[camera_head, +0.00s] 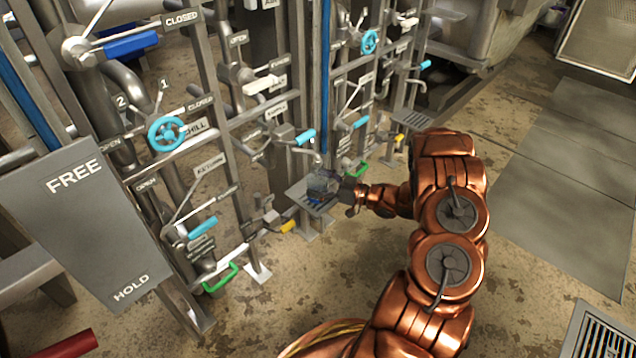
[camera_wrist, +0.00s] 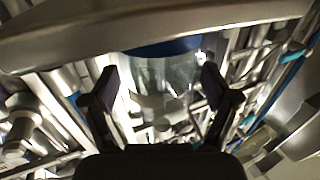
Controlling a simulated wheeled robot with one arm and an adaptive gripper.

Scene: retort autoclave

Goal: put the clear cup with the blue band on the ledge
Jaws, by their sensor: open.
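The clear cup with the blue band (camera_head: 322,183) appears to stand on the small grey ledge (camera_head: 296,192) low on the pipe rack, in the head view. Small blue patches show low at the cup. My gripper (camera_head: 343,190) is just right of the cup, close to it; the small view hides whether they touch. In the wrist view, my gripper (camera_wrist: 157,85) has its two black fingers spread wide. The clear cup wall and blue band (camera_wrist: 165,48) show between and beyond them, with a gap beside each finger.
The rack around the ledge carries a yellow handle (camera_head: 288,226), a cyan lever (camera_head: 305,137) and a green handle (camera_head: 357,170). A similar grey ledge (camera_head: 412,118) is farther back. A grey panel marked FREE and HOLD (camera_head: 88,225) stands at left.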

